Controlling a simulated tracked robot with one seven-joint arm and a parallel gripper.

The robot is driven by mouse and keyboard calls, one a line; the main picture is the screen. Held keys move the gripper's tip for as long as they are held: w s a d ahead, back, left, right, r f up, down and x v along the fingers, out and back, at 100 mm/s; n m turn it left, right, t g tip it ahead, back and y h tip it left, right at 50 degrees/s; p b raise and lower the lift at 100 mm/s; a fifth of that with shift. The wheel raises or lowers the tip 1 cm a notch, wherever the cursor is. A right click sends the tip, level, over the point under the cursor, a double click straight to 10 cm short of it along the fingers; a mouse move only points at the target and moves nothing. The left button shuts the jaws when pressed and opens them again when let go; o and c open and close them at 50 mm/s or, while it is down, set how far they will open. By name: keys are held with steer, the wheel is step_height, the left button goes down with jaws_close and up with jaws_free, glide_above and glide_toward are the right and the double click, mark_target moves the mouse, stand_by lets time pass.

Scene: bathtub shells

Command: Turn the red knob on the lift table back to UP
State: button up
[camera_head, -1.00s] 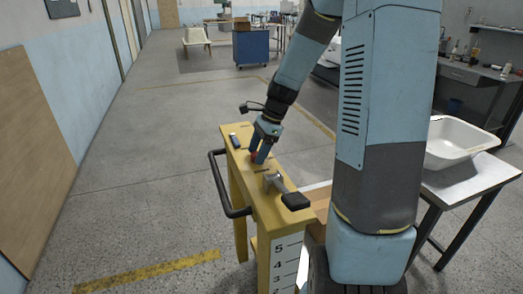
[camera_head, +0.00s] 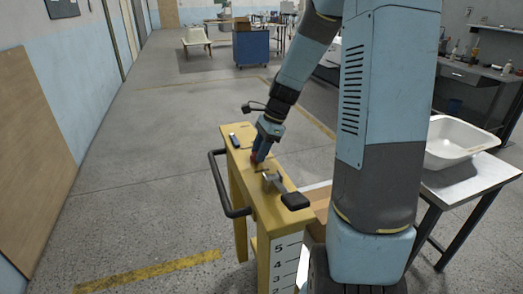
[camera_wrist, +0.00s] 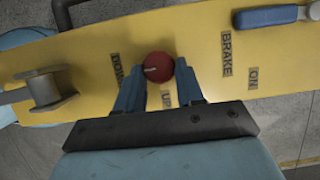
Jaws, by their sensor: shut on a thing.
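The lift table (camera_head: 240,150) is a yellow stand, seen lengthwise in the head view. Its yellow top (camera_wrist: 95,40) fills much of the wrist view. The round red knob (camera_wrist: 158,67) sits on it between the words DOWN (camera_wrist: 117,68) and UP (camera_wrist: 166,99). A small pale mark shows on the knob's left part. My gripper (camera_wrist: 160,80) is shut on the knob, with one blue finger on each side. In the head view my gripper (camera_head: 261,151) reaches down to the table top, and the knob shows only as a small red patch.
A blue-handled brake lever (camera_wrist: 268,16) lies near the BRAKE and ON labels. A grey metal lever (camera_head: 272,180) with a black pad stands nearer on the top. A black handle bar (camera_head: 217,190) runs along the left side. A white basin (camera_head: 455,140) rests on a table at right.

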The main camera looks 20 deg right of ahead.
steer(key=shift+a, duration=0.35)
steer(key=shift+w+a+n+g, duration=0.15)
steer(key=shift+n+g, duration=0.25)
steer(key=shift+n, duration=0.6)
steer(key=n+g, duration=0.1)
steer(key=n, duration=0.2)
steer(key=n+g+h, duration=0.1)
steer(key=n, duration=0.3)
steer(key=shift+w+a+g, duration=0.15)
steer(key=shift+g, duration=0.15)
steer(key=n+h, duration=0.1)
steer(key=n, duration=0.3)
steer(key=shift+n+g+h, duration=0.4)
steer(key=shift+a+n+h, duration=0.1)
steer(key=shift+n+h, duration=0.7)
steer(key=shift+n, duration=1.3)
steer(key=o, duration=1)
steer(key=shift+o, duration=0.2)
steer(key=shift+w, duration=0.1)
